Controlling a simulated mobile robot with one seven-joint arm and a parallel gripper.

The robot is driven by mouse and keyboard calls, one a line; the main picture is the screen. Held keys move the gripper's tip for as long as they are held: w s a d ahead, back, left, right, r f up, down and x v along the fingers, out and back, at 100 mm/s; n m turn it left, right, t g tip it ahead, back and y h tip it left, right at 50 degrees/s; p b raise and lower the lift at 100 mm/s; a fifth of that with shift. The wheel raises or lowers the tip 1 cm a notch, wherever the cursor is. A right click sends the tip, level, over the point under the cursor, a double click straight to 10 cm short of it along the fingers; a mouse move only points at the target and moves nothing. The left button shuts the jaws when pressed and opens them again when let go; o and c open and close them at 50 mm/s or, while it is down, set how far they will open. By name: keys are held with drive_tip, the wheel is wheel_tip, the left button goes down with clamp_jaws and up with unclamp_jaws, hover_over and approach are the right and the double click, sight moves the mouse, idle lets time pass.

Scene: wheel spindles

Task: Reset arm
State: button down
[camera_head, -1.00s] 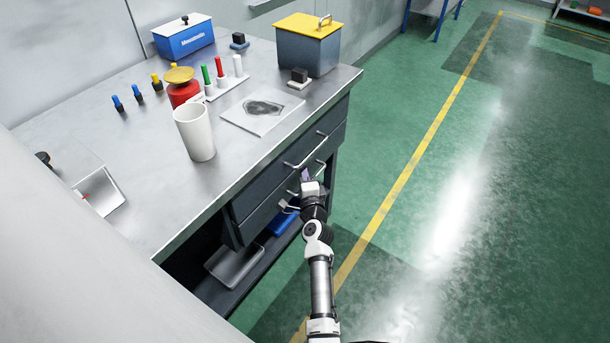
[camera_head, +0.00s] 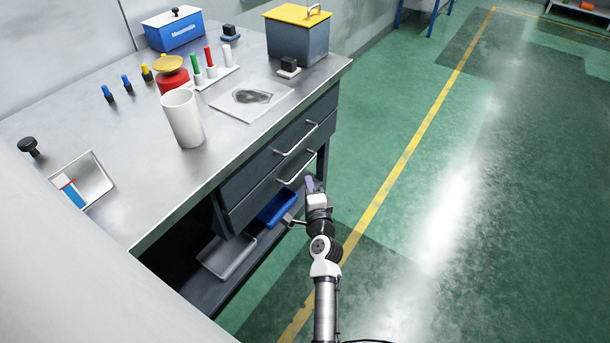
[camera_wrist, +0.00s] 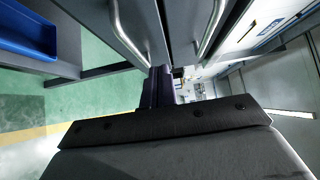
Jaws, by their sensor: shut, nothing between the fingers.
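My gripper (camera_head: 312,184) is in front of the workbench's drawers in the head view, at the right end of the bench. Its fingers are together and hold nothing. In the wrist view the closed fingers (camera_wrist: 157,85) point toward the drawer fronts, with two drawer handles beyond them. The upper drawer (camera_head: 290,147) and lower drawer (camera_head: 262,200) look shut. I cannot tell whether the fingers touch the lower drawer's handle (camera_head: 297,169); they appear just beside it.
The workbench top (camera_head: 215,150) carries a white cup (camera_head: 183,118), a grey box with a yellow lid (camera_head: 297,38), a blue box (camera_head: 174,33) and several markers. A blue tray (camera_head: 277,207) and a grey tray (camera_head: 227,255) lie on the lower shelf. Green floor (camera_head: 450,170) is free to the right.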

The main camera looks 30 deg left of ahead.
drive_tip(key=shift+b+v, duration=0.3)
drive_tip(key=shift+v, duration=1.55)
